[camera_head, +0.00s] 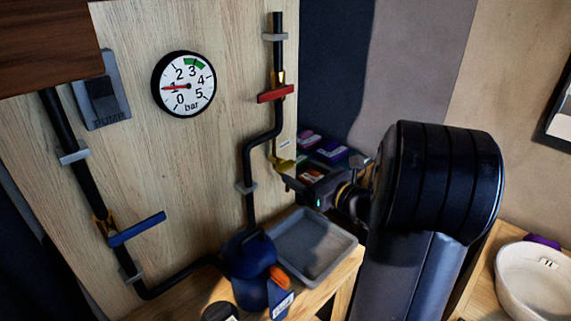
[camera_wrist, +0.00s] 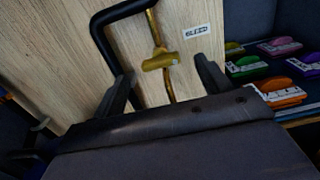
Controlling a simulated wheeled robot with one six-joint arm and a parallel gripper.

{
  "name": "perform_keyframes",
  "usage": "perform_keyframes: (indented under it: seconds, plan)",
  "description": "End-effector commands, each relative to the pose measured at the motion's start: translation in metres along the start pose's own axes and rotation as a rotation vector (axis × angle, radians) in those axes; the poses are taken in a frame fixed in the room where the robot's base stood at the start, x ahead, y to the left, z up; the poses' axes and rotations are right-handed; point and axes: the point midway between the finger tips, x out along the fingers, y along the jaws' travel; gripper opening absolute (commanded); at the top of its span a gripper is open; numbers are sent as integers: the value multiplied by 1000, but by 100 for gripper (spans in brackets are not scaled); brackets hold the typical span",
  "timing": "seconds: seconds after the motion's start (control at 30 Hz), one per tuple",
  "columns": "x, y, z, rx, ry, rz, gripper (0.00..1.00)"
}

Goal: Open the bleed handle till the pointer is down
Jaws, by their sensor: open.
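The brass bleed handle (camera_head: 284,163) is a small yellow tee on a thin brass pipe, low on the right side of the wooden board. In the wrist view the handle (camera_wrist: 160,62) lies nearly crosswise to its pipe, beside a label reading "BLEED". My gripper (camera_wrist: 163,70) is open, with one finger on each side of the handle in that view; I cannot tell whether either touches it. In the head view my gripper (camera_head: 287,180) is just below and right of the handle. The round gauge (camera_head: 184,84) has its red pointer pointing left, close to 1 bar.
A red handle (camera_head: 276,93) sits crosswise on the pipe above. A blue handle (camera_head: 137,228) is on the left pipe. A pump switch box (camera_head: 102,101) is at upper left. A grey tray (camera_head: 311,244) and a blue vessel (camera_head: 250,254) stand below. Coloured packs (camera_wrist: 281,46) lie right.

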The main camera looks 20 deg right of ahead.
Motion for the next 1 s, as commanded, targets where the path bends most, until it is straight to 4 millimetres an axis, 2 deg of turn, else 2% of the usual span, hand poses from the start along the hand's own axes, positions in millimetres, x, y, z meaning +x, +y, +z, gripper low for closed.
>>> perform_keyframes:
  seconds: [0.03,0.2,0.4,0.77,1.0]
  plan:
    - [11,2,0,1,0,6,73]
    - [39,2,0,0,1,4,73]
    - [59,1,0,-1,0,2,73]
    - [63,1,0,-1,1,1,72]
    - [63,1,0,-1,1,1,52]
